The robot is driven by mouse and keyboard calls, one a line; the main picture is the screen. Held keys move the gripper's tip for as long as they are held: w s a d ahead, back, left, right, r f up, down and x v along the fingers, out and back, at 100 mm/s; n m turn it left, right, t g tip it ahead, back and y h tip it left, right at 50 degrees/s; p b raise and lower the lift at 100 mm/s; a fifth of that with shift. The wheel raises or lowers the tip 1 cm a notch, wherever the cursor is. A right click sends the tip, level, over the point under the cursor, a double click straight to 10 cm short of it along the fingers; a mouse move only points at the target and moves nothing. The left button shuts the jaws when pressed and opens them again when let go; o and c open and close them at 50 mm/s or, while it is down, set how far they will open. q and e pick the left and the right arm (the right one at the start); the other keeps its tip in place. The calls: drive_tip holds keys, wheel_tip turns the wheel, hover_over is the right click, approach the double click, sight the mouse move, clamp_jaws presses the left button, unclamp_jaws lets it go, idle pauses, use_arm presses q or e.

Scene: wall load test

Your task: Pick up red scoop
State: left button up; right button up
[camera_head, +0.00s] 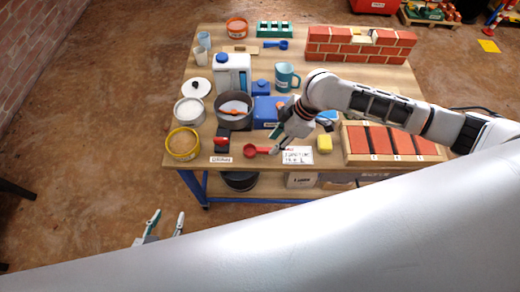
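The red scoop (251,150) lies near the front edge of the wooden workbench (205,189). Its round bowl is on the left, and its thin handle points right, towards a white label card (297,156). My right gripper (275,141) is at the handle end of the scoop, close above or beside it. I cannot tell whether its fingers touch the handle or how far apart they are. My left gripper (167,221) is open and empty, low in front of the bench at the left, away from the scoop.
A red-and-black item (222,140), a yellow-rimmed tub (183,143) and a grey pot (234,121) stand left of the scoop. A brick wall (360,57) stands behind.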

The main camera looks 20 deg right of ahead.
sight(267, 149)
drive_tip(key=b+x, duration=0.1)
drive_tip(key=x, duration=0.4)
drive_tip(key=shift+w+a+f+b, duration=0.15)
drive_tip(key=shift+w+a+b, duration=0.05)
drive_tip(key=shift+a+b, duration=0.1)
clamp_jaws()
